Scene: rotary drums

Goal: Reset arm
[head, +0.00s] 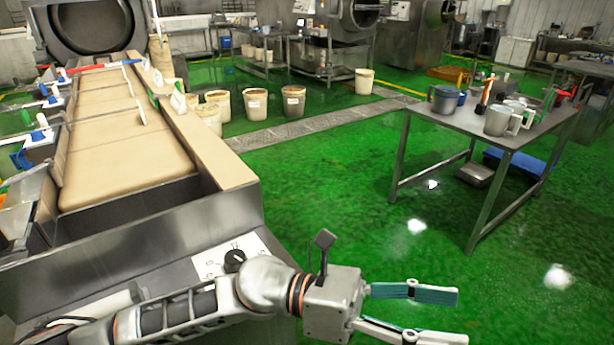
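My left arm (265,285) comes in from the left along the bottom of the head view, in front of the conveyor's end. My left gripper (458,318) is at the bottom right of centre, over the green floor. Its two fingers, with teal pads, are spread apart with nothing between them. My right arm and gripper are not in view.
A white control panel with a black knob (234,257) lies just behind my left arm. The conveyor (125,150) runs away on the left. A steel table (470,125) with jugs and utensils stands at the right. Several buckets (293,101) stand behind. Green floor (330,205) lies open between.

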